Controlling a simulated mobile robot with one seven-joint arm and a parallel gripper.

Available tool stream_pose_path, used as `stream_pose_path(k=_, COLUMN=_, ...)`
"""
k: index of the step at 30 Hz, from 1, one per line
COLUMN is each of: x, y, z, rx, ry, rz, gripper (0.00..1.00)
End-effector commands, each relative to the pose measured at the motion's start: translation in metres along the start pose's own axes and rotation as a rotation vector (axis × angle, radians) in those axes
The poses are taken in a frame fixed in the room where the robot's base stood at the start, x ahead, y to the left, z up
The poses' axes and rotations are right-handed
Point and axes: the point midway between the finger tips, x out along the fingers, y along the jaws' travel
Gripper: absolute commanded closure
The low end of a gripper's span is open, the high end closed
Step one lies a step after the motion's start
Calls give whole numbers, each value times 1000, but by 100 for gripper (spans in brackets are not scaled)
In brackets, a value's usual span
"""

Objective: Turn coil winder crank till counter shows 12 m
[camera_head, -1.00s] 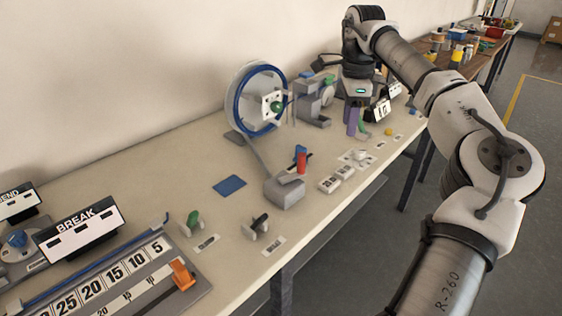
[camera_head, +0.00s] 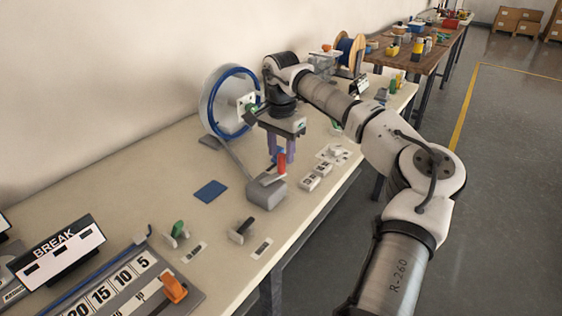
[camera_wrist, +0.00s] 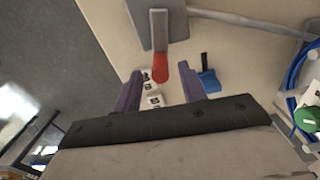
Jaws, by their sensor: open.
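The winder wheel (camera_head: 208,118), a pale disc with a blue coil, stands upright by the wall. A green knob (camera_head: 252,109) sits at its hub; the knob also shows at the right edge of the wrist view (camera_wrist: 306,119). A grey arm joins the wheel area to a grey box (camera_head: 264,193) with a red-handled lever (camera_head: 281,164). My gripper (camera_head: 281,158) has purple fingers, points down and is open above the red handle. In the wrist view the red handle (camera_wrist: 160,66) lies between and ahead of the fingertips (camera_wrist: 159,78), apparently not gripped. I cannot make out a counter reading.
A blue pad (camera_head: 210,191) lies left of the grey box. White label blocks (camera_head: 316,177) stand right of it. Clips with green (camera_head: 178,231) and black (camera_head: 242,230) handles, and a BREAK sign (camera_head: 62,250), are nearer. The bench edge drops to open floor at right.

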Motion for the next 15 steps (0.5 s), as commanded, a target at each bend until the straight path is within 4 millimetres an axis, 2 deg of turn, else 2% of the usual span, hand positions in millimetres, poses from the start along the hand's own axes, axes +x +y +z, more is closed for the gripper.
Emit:
stream_pose_path(k=3, x=20, y=1, z=0, rx=0, ry=-2, rz=1, gripper=59)
stream_pose_path(k=7, x=35, y=0, z=0, rx=0, ry=-1, rz=0, gripper=59)
stream_pose_path(k=15, x=45, y=0, z=0, rx=1, ry=1, rz=0, gripper=59)
